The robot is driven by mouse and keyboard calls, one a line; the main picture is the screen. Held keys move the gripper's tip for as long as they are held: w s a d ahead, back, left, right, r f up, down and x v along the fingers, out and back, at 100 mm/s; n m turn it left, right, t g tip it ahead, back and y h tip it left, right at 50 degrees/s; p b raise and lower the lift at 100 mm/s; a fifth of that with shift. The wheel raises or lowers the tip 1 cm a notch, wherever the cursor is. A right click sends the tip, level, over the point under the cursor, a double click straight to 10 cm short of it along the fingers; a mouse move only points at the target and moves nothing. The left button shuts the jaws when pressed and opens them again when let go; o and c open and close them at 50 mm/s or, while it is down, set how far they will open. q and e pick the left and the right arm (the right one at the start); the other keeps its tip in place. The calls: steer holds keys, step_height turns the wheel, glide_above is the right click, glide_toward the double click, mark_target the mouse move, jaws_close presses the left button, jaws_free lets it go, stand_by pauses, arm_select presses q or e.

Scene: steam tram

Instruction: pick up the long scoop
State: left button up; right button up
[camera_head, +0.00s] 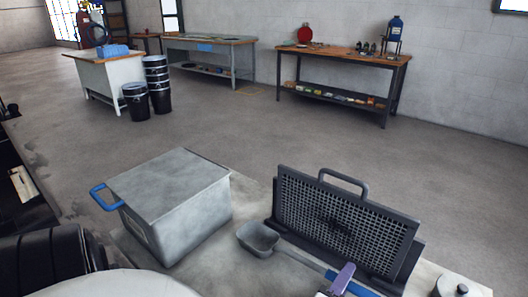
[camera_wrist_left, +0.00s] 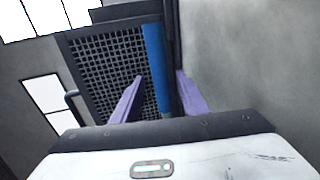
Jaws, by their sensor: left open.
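The long scoop (camera_head: 258,238) lies on the worktop in the head view, its grey bowl toward the middle and its shaft running to the lower right. Its blue grip (camera_head: 361,290) is partly hidden by my left gripper (camera_head: 338,281), whose purple fingers are at the bottom edge. In the left wrist view, the blue grip (camera_wrist_left: 156,62) shows between the two open purple fingers of my left gripper (camera_wrist_left: 160,78). Gaps show on both sides, and I cannot tell how deep the grip sits between the fingers. My right gripper is not in view.
A dark mesh rack (camera_head: 340,222) with a top handle stands right behind the scoop. A grey metal box (camera_head: 172,195) with a blue handle stands left. A lidded pot (camera_head: 455,288) is at the lower right. Workbenches and black buckets (camera_head: 158,82) stand far off.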

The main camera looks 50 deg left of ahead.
arm_select(q)
steer(key=x, duration=0.4)
steer(key=shift+w+a+f, duration=0.1)
steer(key=shift+f, duration=0.05)
jaws_close()
